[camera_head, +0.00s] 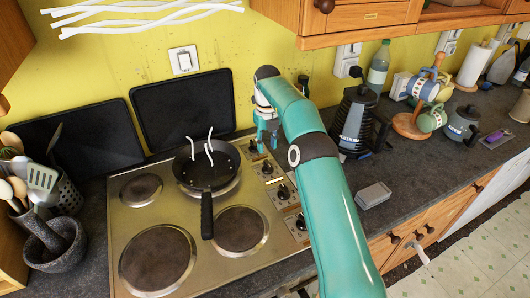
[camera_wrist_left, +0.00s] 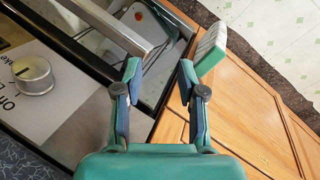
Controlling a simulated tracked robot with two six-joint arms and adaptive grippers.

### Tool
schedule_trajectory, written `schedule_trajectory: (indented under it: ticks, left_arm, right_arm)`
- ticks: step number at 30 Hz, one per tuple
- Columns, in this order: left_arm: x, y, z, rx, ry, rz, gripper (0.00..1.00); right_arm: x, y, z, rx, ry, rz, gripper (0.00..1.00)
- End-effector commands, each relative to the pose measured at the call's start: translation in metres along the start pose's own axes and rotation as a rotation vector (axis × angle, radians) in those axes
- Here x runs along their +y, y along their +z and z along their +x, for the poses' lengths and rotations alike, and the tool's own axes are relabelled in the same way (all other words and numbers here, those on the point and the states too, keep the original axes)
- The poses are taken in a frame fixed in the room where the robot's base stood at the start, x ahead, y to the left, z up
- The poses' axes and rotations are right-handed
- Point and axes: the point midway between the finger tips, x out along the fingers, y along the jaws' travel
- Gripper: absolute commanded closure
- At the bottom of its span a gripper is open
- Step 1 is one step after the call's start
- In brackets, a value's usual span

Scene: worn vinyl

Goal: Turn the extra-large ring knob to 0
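Several dark knobs line the right side of the steel cooktop (camera_head: 121,218), among them one near the front (camera_head: 300,222) and one in the middle (camera_head: 284,191). I cannot tell which is the extra-large ring knob. My right gripper (camera_head: 268,141) points down by the rear knobs; its fingertips are small, and I cannot tell whether it is open or touches a knob. In the left wrist view, a silver round knob (camera_wrist_left: 33,76) stands on a pale lettered panel. My left gripper (camera_wrist_left: 162,75) is open and empty, right of that knob and apart from it.
A black frying pan (camera_head: 207,168) holding white curved pieces sits on a rear burner. My right arm hides part of the counter. A grey box (camera_head: 373,195) and a dark coffee maker (camera_head: 355,120) stand to its right. Wooden cabinet fronts (camera_wrist_left: 245,125) lie below my left gripper.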

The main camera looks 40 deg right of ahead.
Motion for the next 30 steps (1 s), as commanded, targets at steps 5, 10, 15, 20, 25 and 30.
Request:
schedule_trajectory:
  ticks: [5,10,15,20,25,30]
  left_arm:
    - [0.000,0.000,0.000,0.000,0.000,0.000,0.60]
    - [0.000,0.000,0.000,0.000,0.000,0.000,0.60]
    - [0.000,0.000,0.000,0.000,0.000,0.000,0.60]
    - [0.000,0.000,0.000,0.000,0.000,0.000,0.60]
    - [0.000,0.000,0.000,0.001,0.000,0.000,0.60]
    - [0.000,0.000,0.000,0.001,0.000,0.000,0.60]
  right_arm:
    - [-0.002,-0.002,0.013,0.005,0.000,0.004,0.65]
    - [-0.003,-0.002,0.027,0.004,0.000,0.004,0.65]
    - [-0.002,-0.002,0.041,0.006,0.000,0.003,0.65]
    - [-0.002,-0.002,0.054,0.006,0.000,0.003,0.65]
    - [-0.003,-0.002,0.068,0.006,0.000,0.004,0.65]
    - [-0.003,-0.002,0.069,0.004,0.000,0.004,0.65]
